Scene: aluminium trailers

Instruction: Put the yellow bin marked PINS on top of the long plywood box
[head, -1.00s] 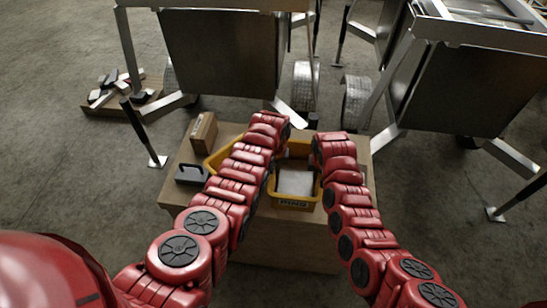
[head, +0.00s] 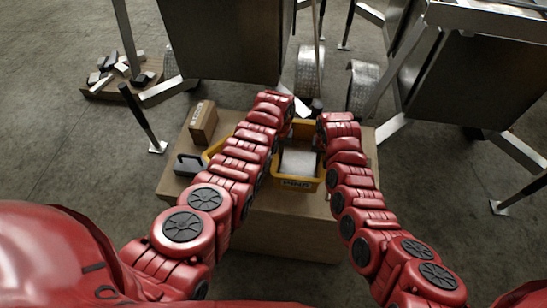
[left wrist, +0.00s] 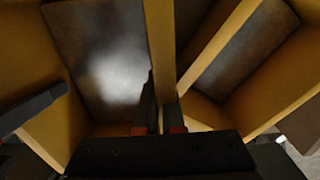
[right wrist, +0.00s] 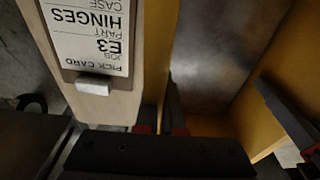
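The yellow bin marked PINS (head: 297,184) is between my two arms, its label facing me and a pale panel inside. My left gripper (left wrist: 160,118) is shut on its left wall. My right gripper (right wrist: 160,118) is shut on its right wall. The bin appears slightly above the table, but its underside is hidden. A pale plywood box (right wrist: 100,108) with a HINGES card lies right beside the bin, at the left of the right wrist view. It looks like the long plywood box; my right arm hides it in the head view.
A second yellow bin (head: 212,153) stands left of the PINS bin, partly behind my left arm. A brown box (head: 203,122) and a dark caddy (head: 187,164) stand on the left of the wooden table (head: 290,228). Metal trailers (head: 225,40) stand behind.

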